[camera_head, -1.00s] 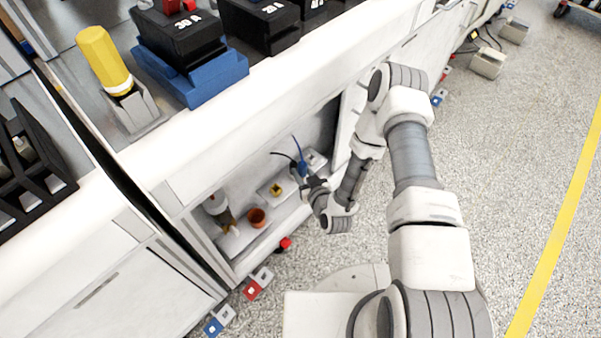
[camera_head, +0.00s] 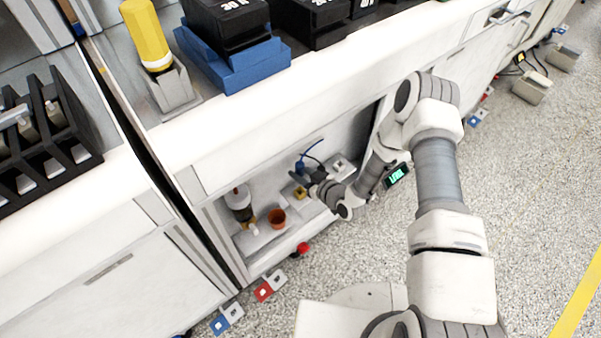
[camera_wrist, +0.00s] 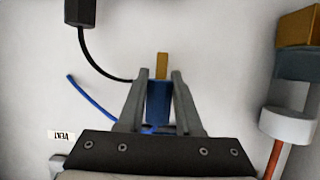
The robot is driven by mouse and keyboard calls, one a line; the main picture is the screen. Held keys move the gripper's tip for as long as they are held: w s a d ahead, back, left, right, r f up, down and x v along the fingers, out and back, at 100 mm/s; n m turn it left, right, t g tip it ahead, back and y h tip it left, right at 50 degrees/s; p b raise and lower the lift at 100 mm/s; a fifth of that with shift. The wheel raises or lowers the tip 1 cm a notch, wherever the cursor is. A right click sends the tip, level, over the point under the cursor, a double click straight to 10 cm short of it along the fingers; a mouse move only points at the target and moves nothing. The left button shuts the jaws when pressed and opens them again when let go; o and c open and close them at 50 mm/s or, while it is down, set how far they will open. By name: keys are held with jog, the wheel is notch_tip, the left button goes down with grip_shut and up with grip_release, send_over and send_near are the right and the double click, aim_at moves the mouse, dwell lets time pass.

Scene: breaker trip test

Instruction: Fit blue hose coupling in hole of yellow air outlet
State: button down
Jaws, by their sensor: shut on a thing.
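The blue hose coupling (camera_head: 300,168) is in my gripper (camera_head: 306,178), inside the low cabinet recess. In the wrist view the coupling (camera_wrist: 158,103) sits between the two grey fingers (camera_wrist: 158,90), with its brass-coloured tip (camera_wrist: 162,66) pointing beyond them. A blue hose (camera_wrist: 90,97) trails off beside the gripper. The yellow air outlet (camera_head: 299,193) is a small yellow block on a light base, just below the coupling in the head view. Its hole cannot be made out, and a gap shows between it and the coupling. I cannot identify the outlet in the wrist view.
A black hose (camera_wrist: 92,55) hangs near the back wall. A red knob (camera_head: 302,249) sticks out at the front edge. The counter edge (camera_head: 260,125) overhangs the recess.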

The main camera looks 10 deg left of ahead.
aim_at(301, 189)
jog(key=shift+f+b, duration=1.25)
jog(key=shift+f, duration=0.35)
jog(key=shift+f+b, duration=0.4)
jog(key=shift+f, duration=0.85)
jog(key=shift+f, duration=1.75)
jog(key=c, duration=0.5)
grip_release()
jog(key=shift+d, duration=0.1)
jog(key=p+v, duration=0.5)
jog(key=v, duration=1.2)
jog(key=shift+s+p, duration=0.15)
jog(key=shift+p, duration=0.2)
